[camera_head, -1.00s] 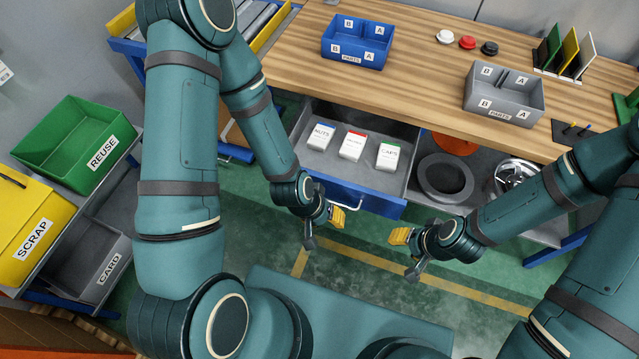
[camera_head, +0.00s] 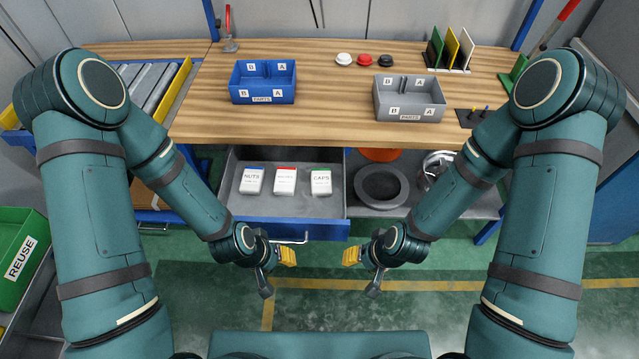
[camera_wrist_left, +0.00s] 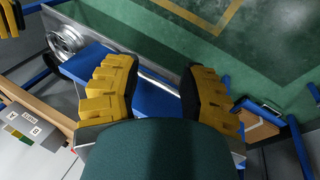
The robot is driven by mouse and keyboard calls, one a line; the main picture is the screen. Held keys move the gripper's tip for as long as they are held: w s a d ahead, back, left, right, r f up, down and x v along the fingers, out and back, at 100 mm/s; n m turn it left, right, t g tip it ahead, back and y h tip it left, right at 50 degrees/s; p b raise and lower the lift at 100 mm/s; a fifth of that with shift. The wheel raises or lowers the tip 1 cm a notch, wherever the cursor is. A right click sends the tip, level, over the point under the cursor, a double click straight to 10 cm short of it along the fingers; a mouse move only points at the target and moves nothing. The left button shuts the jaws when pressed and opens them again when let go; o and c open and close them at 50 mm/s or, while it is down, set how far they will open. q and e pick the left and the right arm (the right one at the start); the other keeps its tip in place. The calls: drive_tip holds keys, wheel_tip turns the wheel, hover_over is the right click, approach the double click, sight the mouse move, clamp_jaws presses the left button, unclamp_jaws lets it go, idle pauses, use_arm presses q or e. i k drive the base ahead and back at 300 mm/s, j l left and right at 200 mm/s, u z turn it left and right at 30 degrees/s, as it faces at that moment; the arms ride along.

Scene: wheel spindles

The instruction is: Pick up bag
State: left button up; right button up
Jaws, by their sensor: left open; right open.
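Three small white packets lie in the open drawer (camera_head: 330,207) under the bench: NUTS with a blue top (camera_head: 252,182), one with a red top (camera_head: 285,182) whose label is too small to read, and CAPS with a green top (camera_head: 321,183). My left gripper (camera_head: 277,271) is open and empty, in front of the drawer's blue front and below its handle. Its yellow-padded fingers also show apart in the left wrist view (camera_wrist_left: 160,88), with the blue drawer front behind them. My right gripper (camera_head: 362,271) is open and empty to the right, apart from the drawer.
The wooden bench top (camera_head: 330,125) holds a blue parts bin (camera_head: 263,97) and a grey parts bin (camera_head: 409,115). A dark ring (camera_head: 382,204) and a silver wheel (camera_head: 432,160) sit on the shelf right of the drawer. A green REUSE bin (camera_head: 38,285) stands at left. Floor before the drawer is clear.

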sight(321, 178)
drive_tip(key=i+l+z, duration=0.25)
drive_tip(key=l, duration=0.15)
drive_tip(key=l+z, duration=0.25)
drive_tip(key=i+l+u, duration=0.1)
drive_tip(key=i, duration=0.3)
drive_tip(key=i+l+u, duration=0.15)
drive_tip(key=i+l, duration=0.2)
drive_tip(key=i, duration=0.05)
